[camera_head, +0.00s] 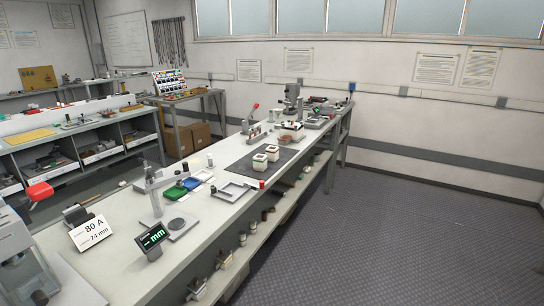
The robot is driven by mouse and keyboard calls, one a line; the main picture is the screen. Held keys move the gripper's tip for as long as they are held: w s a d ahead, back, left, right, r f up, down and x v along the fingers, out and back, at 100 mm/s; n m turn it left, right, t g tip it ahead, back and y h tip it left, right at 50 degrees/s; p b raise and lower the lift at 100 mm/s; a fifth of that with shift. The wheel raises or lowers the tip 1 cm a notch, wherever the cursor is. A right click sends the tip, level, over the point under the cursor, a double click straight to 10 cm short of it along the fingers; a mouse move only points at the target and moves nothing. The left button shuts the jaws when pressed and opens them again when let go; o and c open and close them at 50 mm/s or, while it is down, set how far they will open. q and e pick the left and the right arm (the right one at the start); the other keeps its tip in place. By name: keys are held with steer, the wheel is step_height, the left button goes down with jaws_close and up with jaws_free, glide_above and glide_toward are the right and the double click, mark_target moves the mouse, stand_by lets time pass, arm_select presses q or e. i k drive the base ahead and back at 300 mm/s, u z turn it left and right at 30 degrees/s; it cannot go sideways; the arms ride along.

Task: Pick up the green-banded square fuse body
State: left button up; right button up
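Two small white square fuse bodies stand close together on a dark mat (240,166) in the middle of the long workbench. The nearer fuse body (259,163) and the farther fuse body (272,153) both seem to have a thin green band near the top, but they are too small to be sure. Neither gripper is in view, and nothing is seen touching the fuse bodies.
Open floor (400,220) lies right of the bench.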

mark_target(260, 161)
steer(key=z, duration=0.25)
steer(key=i, duration=0.25)
steer(key=z, duration=0.9)
steer(key=i, duration=1.3)
steer(key=u, duration=0.6)
